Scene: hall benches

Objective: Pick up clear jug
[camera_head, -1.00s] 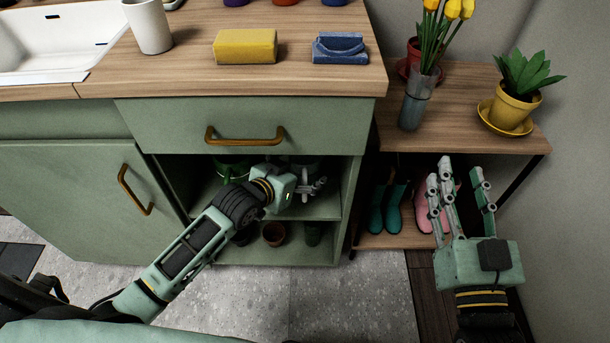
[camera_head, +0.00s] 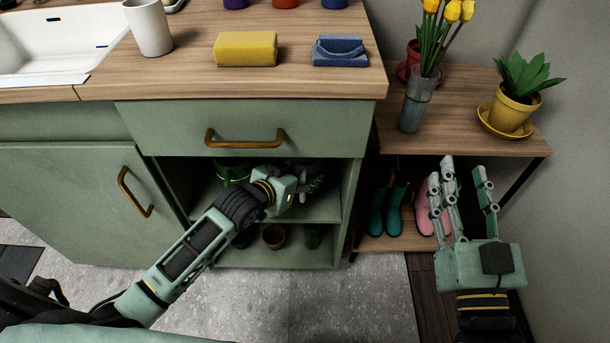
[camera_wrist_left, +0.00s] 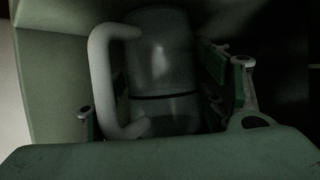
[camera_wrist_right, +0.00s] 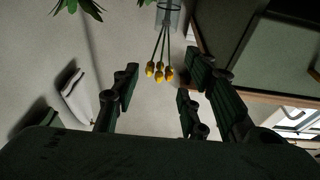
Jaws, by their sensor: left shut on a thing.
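The clear jug (camera_wrist_left: 165,70) shows in the left wrist view as a dark see-through body with a dark band and a thick pale handle (camera_wrist_left: 103,75) on its left. My left gripper (camera_wrist_left: 170,98) has its fingers on both sides of the jug and is shut on it. In the head view my left gripper (camera_head: 308,185) reaches into the open shelf under the drawer; its fingers are in shadow and the jug cannot be made out there. My right gripper (camera_head: 462,200) is open and empty in front of the side table; its spread fingers also show in the right wrist view (camera_wrist_right: 160,95).
The cabinet's drawer (camera_head: 245,128) overhangs the shelf. A green pot (camera_head: 232,172) stands on the shelf left of my left gripper. Below are a brown pot (camera_head: 274,236) and a dark green one (camera_head: 313,235). A tulip vase (camera_head: 413,108) and potted plant (camera_head: 512,105) stand on the side table.

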